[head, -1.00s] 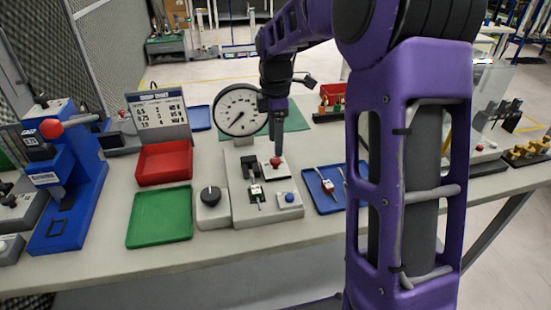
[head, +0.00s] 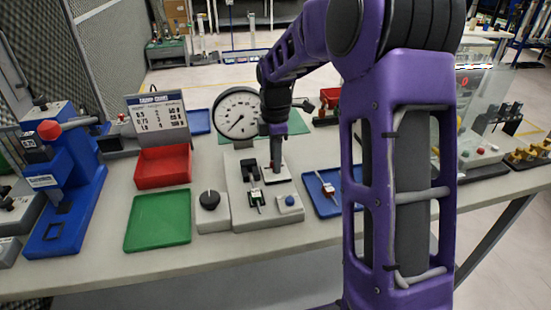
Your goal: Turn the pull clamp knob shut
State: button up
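A light grey pull-test fixture (head: 240,212) stands on the bench under a round white dial gauge (head: 237,113). A black round knob with a white mark (head: 209,199) sits on its left block. A small metal clamp with green parts (head: 257,196) and a blue button (head: 289,200) are on its front. At the back right, a white plate (head: 284,176) carries a red-topped part, now mostly hidden behind my gripper. My gripper (head: 275,164) points down over this plate, away from the black knob. Its fingers look narrow; their gap and any contact cannot be made out.
A green tray (head: 158,222) and red bin (head: 163,168) lie left of the fixture, a blue tray (head: 322,205) right. A blue press (head: 66,190) stands far left. A sign (head: 159,116) stands behind the red bin. The bench front edge is clear.

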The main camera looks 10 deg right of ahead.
grip_shut()
jog(key=shift+m, duration=0.3)
jog(key=m+p, duration=0.2)
jog(key=m, duration=0.1)
jog(key=shift+r, duration=0.1)
jog(key=m+p, duration=0.1)
jog(key=m, duration=0.4)
jog(key=m+p, duration=0.1)
jog(key=m, duration=0.3)
jog(key=m+p, duration=0.1)
jog(key=m, duration=0.4)
jog(key=shift+m, duration=0.3)
